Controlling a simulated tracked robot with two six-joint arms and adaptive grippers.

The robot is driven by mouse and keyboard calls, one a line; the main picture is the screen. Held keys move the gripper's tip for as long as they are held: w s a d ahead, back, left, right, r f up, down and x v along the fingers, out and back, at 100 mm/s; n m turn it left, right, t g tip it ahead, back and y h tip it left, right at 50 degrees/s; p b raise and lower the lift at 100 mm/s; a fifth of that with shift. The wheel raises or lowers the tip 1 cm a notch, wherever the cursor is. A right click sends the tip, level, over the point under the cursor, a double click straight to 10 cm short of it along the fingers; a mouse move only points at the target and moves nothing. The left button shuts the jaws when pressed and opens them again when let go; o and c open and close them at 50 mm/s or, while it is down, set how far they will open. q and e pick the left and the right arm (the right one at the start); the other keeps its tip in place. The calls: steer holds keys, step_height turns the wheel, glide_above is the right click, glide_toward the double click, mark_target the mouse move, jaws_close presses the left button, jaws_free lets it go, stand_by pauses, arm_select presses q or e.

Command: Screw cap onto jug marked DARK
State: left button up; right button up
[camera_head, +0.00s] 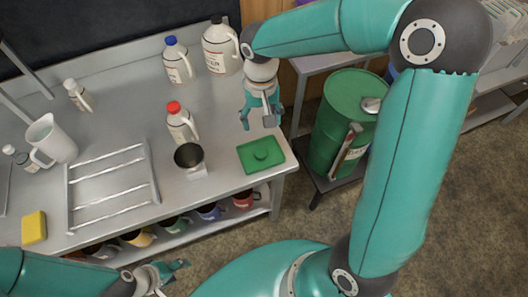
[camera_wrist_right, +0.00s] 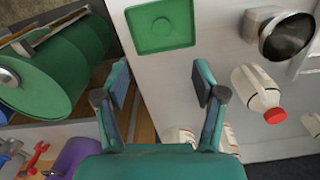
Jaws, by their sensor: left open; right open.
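A green square pad (camera_head: 246,164) bears a small round green piece (camera_head: 262,154), possibly a cap. My right gripper (camera_head: 261,117) is open and empty above the counter, behind the pad; its fingers also show in the right wrist view (camera_wrist_right: 160,88). My left gripper (camera_head: 172,273) is open and empty before the counter's front edge.
A dark-mouthed cup (camera_head: 189,157) stands left of the pad. A wire rack (camera_head: 110,185), a white pitcher (camera_head: 52,138) and a yellow sponge (camera_head: 34,228) are further left. Mugs sit on the shelf below. A green drum (camera_head: 345,110) stands to the right.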

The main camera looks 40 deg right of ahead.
stand_by(0.3)
glide_above(261, 153)
steer(key=f, duration=1)
steer(key=shift+s+a+f, duration=0.1)
steer(key=shift+s+f, duration=0.2)
steer(key=shift+f, duration=0.5)
steer(key=f, duration=0.5)
steer(key=shift+w+f, duration=0.1)
steer(key=shift+w, duration=0.25)
steer(key=c, duration=0.7)
